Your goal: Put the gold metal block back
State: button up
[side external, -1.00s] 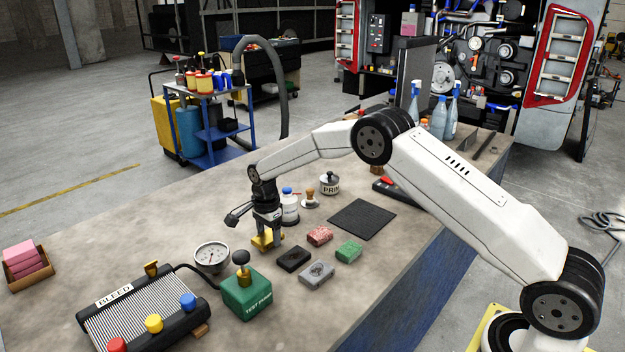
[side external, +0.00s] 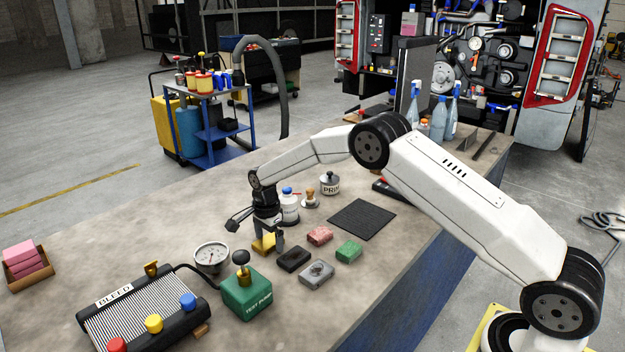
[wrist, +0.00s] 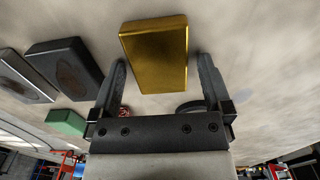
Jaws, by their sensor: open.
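The gold metal block (side external: 264,243) rests on the workbench (side external: 190,215) behind the pressure gauge, partly hidden by my gripper (side external: 268,240) in the side view. In the wrist view the gold block (wrist: 155,55) lies between the two fingers of my gripper (wrist: 161,68), with a gap visible on each side. The jaws are open and hold nothing. The fingers reach down beside the block, close to the bench.
Black (side external: 293,259), grey (side external: 316,274), red (side external: 320,236) and green (side external: 349,251) blocks lie to the right. A gauge (side external: 211,256) and green test pump (side external: 246,293) stand in front. A white bottle (side external: 289,209) stands behind. A dark mat (side external: 361,219) lies farther right.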

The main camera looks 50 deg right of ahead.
aim_at(273, 243)
notch_tip(273, 243, up, 12)
jog(key=shift+r, duration=0.15)
dwell(0.6)
dwell(0.5)
jog(key=s+a+f+n+t, duration=0.1)
jog(key=s+n+t, duration=0.1)
jog(key=s+n, duration=1.6)
jog(key=s, duration=1.3)
jog(key=shift+a+f+t, duration=0.15)
jog(key=shift+f+t, duration=0.15)
jog(key=shift+f, duration=0.1)
